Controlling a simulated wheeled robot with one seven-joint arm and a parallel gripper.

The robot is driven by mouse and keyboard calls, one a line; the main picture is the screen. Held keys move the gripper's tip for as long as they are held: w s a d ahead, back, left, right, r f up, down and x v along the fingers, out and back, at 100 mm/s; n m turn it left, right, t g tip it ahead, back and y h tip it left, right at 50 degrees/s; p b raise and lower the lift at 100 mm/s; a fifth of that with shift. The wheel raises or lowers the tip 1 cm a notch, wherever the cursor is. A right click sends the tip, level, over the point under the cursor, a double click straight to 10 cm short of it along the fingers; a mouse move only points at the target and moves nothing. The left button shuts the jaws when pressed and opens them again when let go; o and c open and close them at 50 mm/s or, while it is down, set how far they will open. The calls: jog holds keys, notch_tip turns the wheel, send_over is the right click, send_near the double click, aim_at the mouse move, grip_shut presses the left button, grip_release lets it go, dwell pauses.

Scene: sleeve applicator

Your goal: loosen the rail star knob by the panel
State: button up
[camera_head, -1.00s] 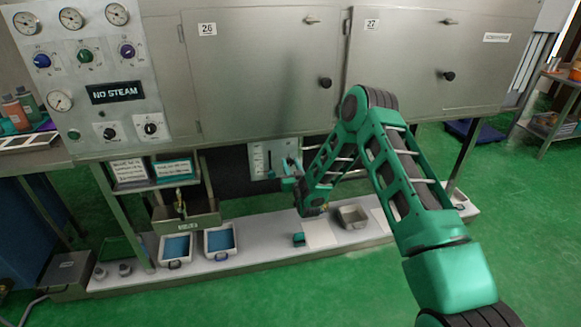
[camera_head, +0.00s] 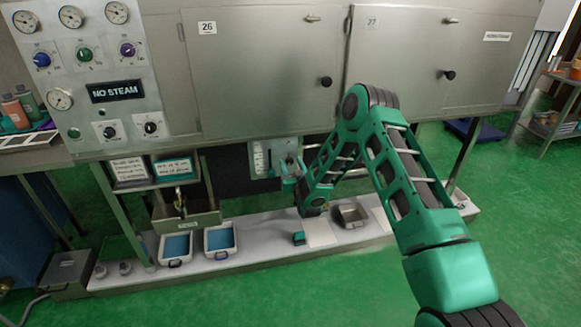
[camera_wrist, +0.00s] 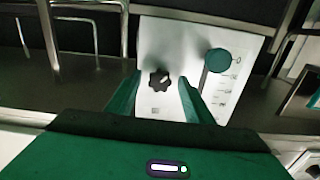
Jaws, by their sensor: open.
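The black star knob (camera_wrist: 159,81) sits on a pale panel (camera_wrist: 190,45) in the wrist view. My gripper (camera_wrist: 160,90) is open, its two green fingers pointing at the panel on either side of the knob, with a visible gap to each side. I cannot tell how far the fingertips are from the panel. A round green knob (camera_wrist: 217,61) stands to the right of the star knob, above a marked scale. In the head view the panel (camera_head: 258,158) is below the cabinet, and my gripper (camera_head: 288,172) is in front of it. The star knob is not distinguishable there.
A low shelf (camera_head: 255,262) below holds blue-lined trays (camera_head: 220,240), a grey bin (camera_head: 352,214) and a small green item (camera_head: 298,238). A cabinet leg (camera_head: 465,155) stands to the right. The green floor in front is clear.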

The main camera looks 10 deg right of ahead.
jog(key=s, duration=1)
jog(key=shift+s, duration=0.15)
